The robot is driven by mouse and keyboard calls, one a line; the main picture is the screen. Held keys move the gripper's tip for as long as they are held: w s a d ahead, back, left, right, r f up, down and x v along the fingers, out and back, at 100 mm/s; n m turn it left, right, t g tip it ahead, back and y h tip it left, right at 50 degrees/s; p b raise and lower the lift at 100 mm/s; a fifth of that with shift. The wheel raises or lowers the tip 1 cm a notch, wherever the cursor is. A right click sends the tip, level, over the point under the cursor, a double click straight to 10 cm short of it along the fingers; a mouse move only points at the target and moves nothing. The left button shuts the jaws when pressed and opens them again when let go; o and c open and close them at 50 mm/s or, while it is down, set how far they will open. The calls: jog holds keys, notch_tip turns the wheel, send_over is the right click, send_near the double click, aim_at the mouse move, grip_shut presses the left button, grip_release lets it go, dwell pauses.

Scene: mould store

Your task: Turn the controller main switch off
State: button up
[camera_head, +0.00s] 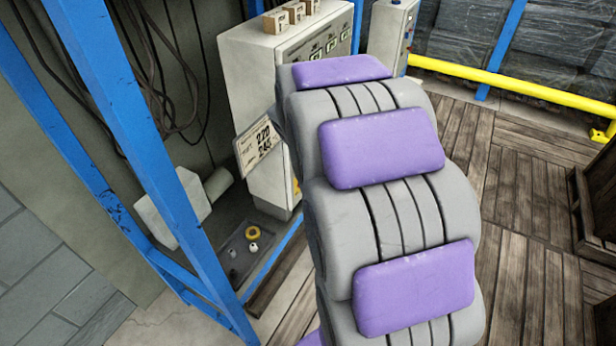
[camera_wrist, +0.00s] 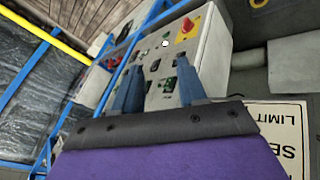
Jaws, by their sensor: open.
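The controller is a pale grey cabinet (camera_head: 268,70) at the upper middle of the head view, partly hidden behind my grey and purple arm. In the wrist view its panel (camera_wrist: 208,52) faces the camera, with several dark displays. The main switch (camera_wrist: 188,28), a red handle on a yellow plate, is near the panel's upper right there. The handle lies slanted in the picture; I cannot tell its position marking. My gripper (camera_wrist: 160,72) is open and empty, its two blue-grey fingers in front of the panel, with the switch above and beyond the right fingertip. The head view hides my gripper.
A sign plate (camera_head: 258,143) juts from the cabinet's side and shows close by in the wrist view (camera_wrist: 283,130). A blue frame post (camera_head: 130,120) stands left. Small boxes (camera_head: 292,13) sit on top.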

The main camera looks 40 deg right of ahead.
jog(key=w+d+f+n+t+y+p, duration=0.1)
jog(key=w+d+f+t, duration=0.1)
jog(key=w+d+f, duration=0.3)
jog(key=w+d+n+t+p, duration=0.1)
jog(key=w+d+t, duration=0.1)
jog(key=d, duration=0.5)
jog(key=w+d+f+n+t+y+p, duration=0.1)
jog(key=w+d+f, duration=0.25)
jog(key=d, duration=0.25)
jog(key=s+a+f+n+t+y+p, duration=0.2)
jog(key=s+f+n+t+y+p, duration=0.15)
jog(key=s+f+y, duration=0.85)
jog(key=w+a+f+h+b, duration=0.1)
jog(key=w+a+f, duration=0.2)
jog(key=w, duration=0.5)
jog(key=w+a+f+h+b, duration=0.1)
jog(key=w+a+f+h, duration=0.1)
jog(key=w+f, duration=0.3)
jog(key=w+a, duration=0.1)
jog(key=w, duration=0.2)
jog(key=shift+w+a+m+h, duration=0.15)
jog(key=shift+a+m+h, duration=0.1)
jog(key=shift+m+h, duration=0.1)
grip_shut()
